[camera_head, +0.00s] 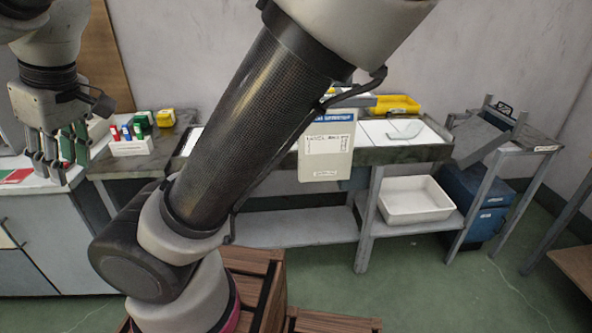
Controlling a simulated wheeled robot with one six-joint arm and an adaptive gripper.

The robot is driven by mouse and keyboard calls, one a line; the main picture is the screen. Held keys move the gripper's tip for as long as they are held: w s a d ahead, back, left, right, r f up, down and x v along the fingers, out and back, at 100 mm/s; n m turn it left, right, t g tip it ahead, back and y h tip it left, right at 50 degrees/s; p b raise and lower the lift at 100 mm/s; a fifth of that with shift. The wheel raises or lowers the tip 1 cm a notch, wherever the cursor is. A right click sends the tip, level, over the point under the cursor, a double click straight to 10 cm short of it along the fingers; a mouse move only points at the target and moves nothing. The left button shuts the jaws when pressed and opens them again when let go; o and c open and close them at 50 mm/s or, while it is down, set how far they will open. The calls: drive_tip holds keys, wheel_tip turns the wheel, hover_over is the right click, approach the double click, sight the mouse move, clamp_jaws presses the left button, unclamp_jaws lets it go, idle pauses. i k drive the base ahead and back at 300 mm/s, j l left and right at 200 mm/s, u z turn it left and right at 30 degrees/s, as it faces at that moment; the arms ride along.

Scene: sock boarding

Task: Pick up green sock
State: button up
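My gripper (68,165) hangs fingers-down at the left, above the white counter. Its fingers stand apart. A green piece (67,146) shows between and behind the fingers; it may be the green sock, but the fingers partly hide it. I cannot tell whether they touch it. A flat green and red piece (16,176) lies on the counter left of my gripper.
A white rack (132,147) with red, blue and green pieces stands right of my gripper, with green and yellow boxes (165,118) behind. A white counter (30,186) lies below. My arm hides the middle. A white tub (415,201) sits on a lower shelf.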

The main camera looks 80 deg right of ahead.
sight(412, 131)
drive_tip(key=z, duration=2.25)
